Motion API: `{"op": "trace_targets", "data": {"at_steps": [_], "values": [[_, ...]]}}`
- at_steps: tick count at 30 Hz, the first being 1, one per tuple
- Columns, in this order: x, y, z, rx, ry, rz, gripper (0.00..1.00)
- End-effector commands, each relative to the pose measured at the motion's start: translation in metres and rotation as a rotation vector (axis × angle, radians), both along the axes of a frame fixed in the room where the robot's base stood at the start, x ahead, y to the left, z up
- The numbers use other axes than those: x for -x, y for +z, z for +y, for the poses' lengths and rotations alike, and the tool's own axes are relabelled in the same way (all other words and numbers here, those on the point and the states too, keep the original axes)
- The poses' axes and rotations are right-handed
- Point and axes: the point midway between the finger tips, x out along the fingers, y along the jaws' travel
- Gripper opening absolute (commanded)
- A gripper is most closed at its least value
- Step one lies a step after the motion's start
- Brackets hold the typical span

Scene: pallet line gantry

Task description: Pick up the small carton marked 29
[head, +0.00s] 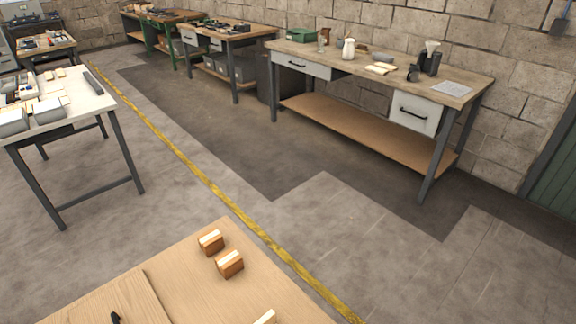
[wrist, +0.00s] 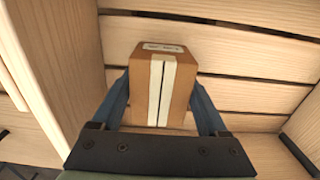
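In the wrist view a small brown carton (wrist: 176,93) with a pale tape strip down its middle stands between the two fingers of my gripper (wrist: 162,92). The blue-grey fingers lie against its left and right sides, with no clear gap on either side. A white label (wrist: 163,47) shows at its far edge; its marks are too small to read, so I cannot confirm 29. My gripper is not clearly visible in the head view.
The wrist view shows slatted pale wood (wrist: 250,62) beneath the carton and a wooden wall at left (wrist: 62,70). In the head view, two cartons, one farther (head: 211,243) and one nearer (head: 230,263), sit on a wooden top (head: 190,285). Workbenches (head: 375,65) stand beyond open floor.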

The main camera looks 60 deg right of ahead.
Motion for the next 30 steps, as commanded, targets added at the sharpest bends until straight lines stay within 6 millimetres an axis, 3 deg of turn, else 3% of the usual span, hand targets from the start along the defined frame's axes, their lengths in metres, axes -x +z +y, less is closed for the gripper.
{"op": "trace_targets", "data": {"at_steps": [2, 12, 23, 30], "values": [[0.000, 0.000, 0.000, 0.000, 0.000, 0.000, 0.60], [0.000, 0.000, 0.000, 0.000, 0.000, 0.000, 0.00], [-0.001, 0.005, 0.000, 0.001, 0.000, -0.002, 0.00], [-0.001, 0.032, 0.000, 0.002, 0.000, -0.004, 0.00]]}}
